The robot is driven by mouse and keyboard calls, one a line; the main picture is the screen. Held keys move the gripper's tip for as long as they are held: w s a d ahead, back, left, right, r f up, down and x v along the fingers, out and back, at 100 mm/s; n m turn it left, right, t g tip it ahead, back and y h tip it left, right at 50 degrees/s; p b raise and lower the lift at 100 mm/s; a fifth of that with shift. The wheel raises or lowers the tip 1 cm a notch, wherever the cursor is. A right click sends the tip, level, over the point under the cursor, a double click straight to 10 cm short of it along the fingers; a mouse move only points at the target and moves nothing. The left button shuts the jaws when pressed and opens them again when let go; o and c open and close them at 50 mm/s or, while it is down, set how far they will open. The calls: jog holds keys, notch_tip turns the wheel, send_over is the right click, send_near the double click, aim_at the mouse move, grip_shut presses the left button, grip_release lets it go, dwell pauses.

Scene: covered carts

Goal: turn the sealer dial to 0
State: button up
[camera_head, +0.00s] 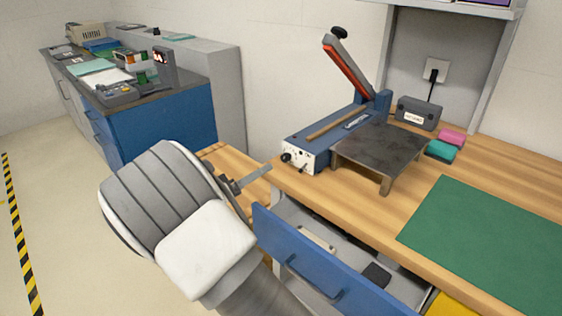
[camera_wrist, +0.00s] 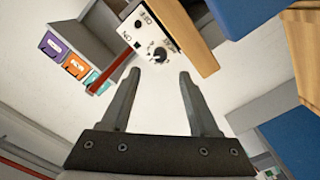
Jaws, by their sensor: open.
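The sealer (camera_head: 325,131) is a blue bench unit with a white front panel, and its lever arm (camera_head: 348,67) with a red strip is raised. A dark dial (camera_head: 287,157) sticks out of the panel at the left. In the wrist view the dial (camera_wrist: 159,54) sits on the white panel (camera_wrist: 146,28), just beyond and roughly between my fingertips. Its setting is too small to read. My gripper (camera_wrist: 159,74) is open and empty, with a finger on each side. In the head view my gripper (camera_head: 262,172) points right towards the panel, partly hidden by my wrist.
An open blue drawer (camera_head: 325,272) juts out below the bench, near my arm. A dark metal stand (camera_head: 382,150) is right of the sealer. A green mat (camera_head: 490,240) covers the bench's right side. A blue cabinet (camera_head: 165,122) stands at back left.

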aim_at(283, 159)
jog(key=x, duration=0.8)
jog(key=shift+w+d+f, duration=0.1)
jog(key=shift+w+d, duration=0.1)
grip_shut()
